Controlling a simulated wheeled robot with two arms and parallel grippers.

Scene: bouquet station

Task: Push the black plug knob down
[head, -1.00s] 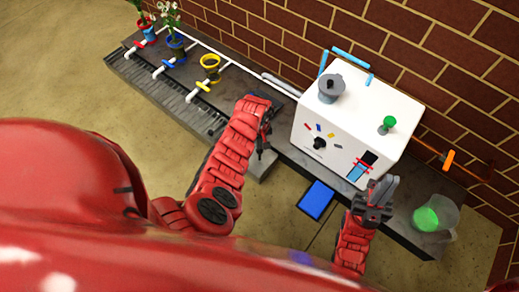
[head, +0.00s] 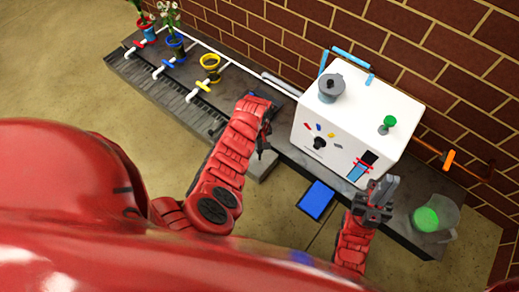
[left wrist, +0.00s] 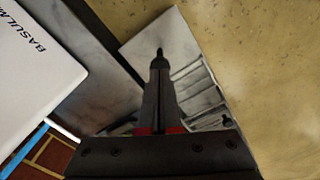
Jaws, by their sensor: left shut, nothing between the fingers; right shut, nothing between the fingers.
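The white box (head: 357,120) stands on the dark bench. On its top sits a grey funnel-like cup (head: 331,89) with a small dark knob (head: 331,83) at its middle. Another black knob (head: 319,143) is on the box's front face. I cannot tell for sure which is the plug knob. My left gripper (head: 263,149) is shut and empty, left of the box and apart from it. Its closed fingers (left wrist: 159,55) fill the middle of the left wrist view. My right gripper (head: 384,187) is shut and empty in front of the box's right corner, apart from both knobs.
A green knob (head: 388,123) stands on the box's right top. A clear jug with green contents (head: 428,218) is at the bench's right end. A blue pad (head: 315,199) lies in front. Pots, a yellow ring (head: 210,62) and white pipes line the left bench. A brick wall stands behind.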

